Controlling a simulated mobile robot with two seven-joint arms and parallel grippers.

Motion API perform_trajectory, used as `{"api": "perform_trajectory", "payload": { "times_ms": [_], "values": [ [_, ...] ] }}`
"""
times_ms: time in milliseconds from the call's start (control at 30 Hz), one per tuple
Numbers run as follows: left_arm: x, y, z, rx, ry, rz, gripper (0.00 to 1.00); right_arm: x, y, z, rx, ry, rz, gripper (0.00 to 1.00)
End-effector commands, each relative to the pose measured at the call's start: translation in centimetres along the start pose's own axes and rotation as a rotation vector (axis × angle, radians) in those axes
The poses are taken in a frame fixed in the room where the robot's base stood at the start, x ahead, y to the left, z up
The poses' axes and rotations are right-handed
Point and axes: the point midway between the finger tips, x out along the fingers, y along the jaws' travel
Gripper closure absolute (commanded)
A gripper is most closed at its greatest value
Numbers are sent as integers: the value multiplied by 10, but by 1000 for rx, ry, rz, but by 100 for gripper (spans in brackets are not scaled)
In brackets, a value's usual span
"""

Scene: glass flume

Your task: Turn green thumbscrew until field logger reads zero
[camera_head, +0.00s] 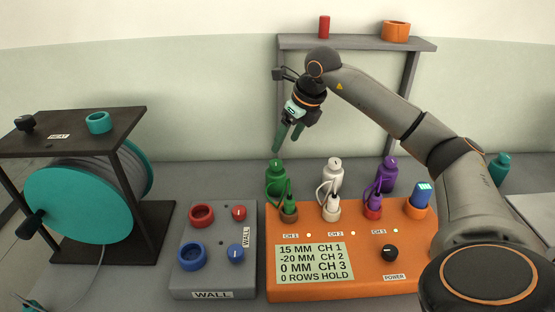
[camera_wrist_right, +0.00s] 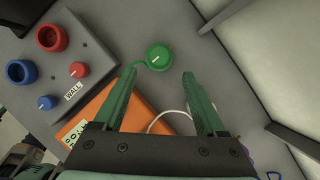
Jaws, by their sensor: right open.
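The green thumbscrew (camera_head: 277,180) stands upright behind the left end of the orange field logger (camera_head: 340,284), with a white mark on its top. The logger's display (camera_head: 314,262) reads 15 MM CH 1, -20 MM CH 2, 0 MM CH 3 and 0 ROWS HOLD. My right gripper (camera_head: 285,145) is open and empty, its fingers pointing down above the green thumbscrew, apart from it. In the right wrist view, the green thumbscrew (camera_wrist_right: 155,55) shows just beyond and between the open fingertips of the right gripper (camera_wrist_right: 158,72). My left gripper is not seen.
White (camera_head: 332,177) and purple (camera_head: 387,178) thumbscrews stand right of the green one, with cabled plugs in front. A grey WALL box (camera_head: 213,270) with red and blue knobs and rings is left. A teal cable reel (camera_head: 78,205) stands further left. A grey shelf (camera_head: 350,43) rises behind.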

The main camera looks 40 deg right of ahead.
Motion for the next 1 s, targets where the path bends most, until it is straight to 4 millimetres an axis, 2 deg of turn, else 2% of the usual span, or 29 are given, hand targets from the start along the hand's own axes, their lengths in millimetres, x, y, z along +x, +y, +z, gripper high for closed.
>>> {"api": "perform_trajectory", "payload": {
  "times_ms": [33, 200, 400, 567, 833, 1000],
  "values": [
    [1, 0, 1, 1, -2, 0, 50, 14, 1, -2, 0, 5, 1, 26],
    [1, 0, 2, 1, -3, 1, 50, 47, 1, -1, -1, 3, 2, 26],
    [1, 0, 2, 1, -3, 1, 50, 76, 1, 0, -1, 1, 2, 26],
    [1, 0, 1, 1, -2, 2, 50, 85, 1, 0, -1, 0, 2, 26],
    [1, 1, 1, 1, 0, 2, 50, 86, 1, 0, -2, -1, 2, 26],
    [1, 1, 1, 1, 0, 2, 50, 86, 1, 0, -2, -1, 2, 44]
  ]
}}
